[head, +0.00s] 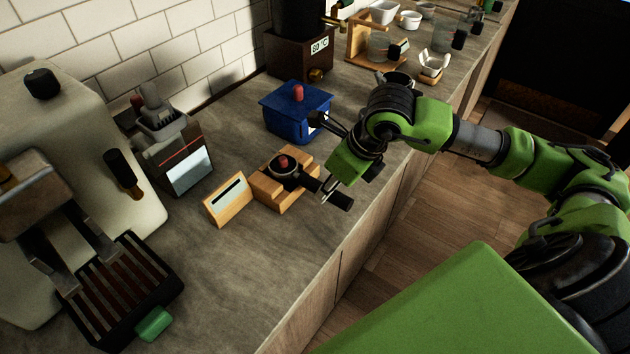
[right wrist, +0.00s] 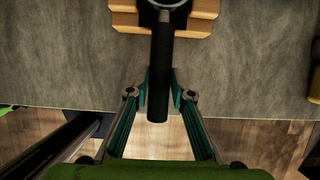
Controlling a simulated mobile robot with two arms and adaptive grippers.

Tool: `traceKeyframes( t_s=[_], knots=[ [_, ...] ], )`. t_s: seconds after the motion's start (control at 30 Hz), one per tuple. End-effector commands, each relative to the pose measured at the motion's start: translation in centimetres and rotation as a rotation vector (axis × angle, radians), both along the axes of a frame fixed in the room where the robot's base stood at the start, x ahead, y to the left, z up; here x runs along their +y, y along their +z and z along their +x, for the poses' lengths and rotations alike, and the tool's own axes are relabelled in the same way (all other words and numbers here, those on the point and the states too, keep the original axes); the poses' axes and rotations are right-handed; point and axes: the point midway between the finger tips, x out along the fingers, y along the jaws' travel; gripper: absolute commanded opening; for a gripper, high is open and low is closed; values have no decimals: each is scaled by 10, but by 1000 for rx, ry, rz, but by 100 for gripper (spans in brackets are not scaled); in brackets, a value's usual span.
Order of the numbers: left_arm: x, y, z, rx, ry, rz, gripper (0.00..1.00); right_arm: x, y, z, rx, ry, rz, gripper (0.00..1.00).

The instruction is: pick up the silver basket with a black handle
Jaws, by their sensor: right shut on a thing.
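The silver basket (right wrist: 168,3) shows only its edge at the top of the right wrist view. Its black handle (right wrist: 160,65) points from it towards my right gripper. In the head view the basket (head: 284,174) rests in a wooden stand (head: 270,192), with a red knob at its top, and the handle (head: 338,199) sticks out towards the counter's front edge. My right gripper (right wrist: 160,90) is shut on the black handle, one finger on each side; it also shows in the head view (head: 328,190). My left gripper is in neither view.
A blue box (head: 290,115) with a red knob stands behind the stand. A small wooden sign (head: 229,198) is left of it. A grinder-like device (head: 178,150) and an espresso machine (head: 90,130) stand further left. The counter's front strip (head: 290,270) is clear.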

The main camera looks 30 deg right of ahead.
Motion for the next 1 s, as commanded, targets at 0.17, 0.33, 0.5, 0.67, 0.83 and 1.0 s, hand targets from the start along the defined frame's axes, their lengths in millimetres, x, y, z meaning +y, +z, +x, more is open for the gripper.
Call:
traceKeyframes(
  t_s=[0.17,0.33,0.5,0.67,0.83,1.0],
  knots=[
    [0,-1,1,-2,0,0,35,0,13,3,-10,-1,2,0],
    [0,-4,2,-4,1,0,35,0,32,2,-12,-1,0,0],
    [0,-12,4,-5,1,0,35,1,52,-17,-11,2,-2,0],
    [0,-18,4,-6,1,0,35,4,80,-39,-14,0,-2,0],
    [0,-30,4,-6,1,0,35,6,97,-70,-10,0,-5,0],
    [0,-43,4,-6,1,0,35,9,108,-97,-9,0,-4,0]
  ],
)
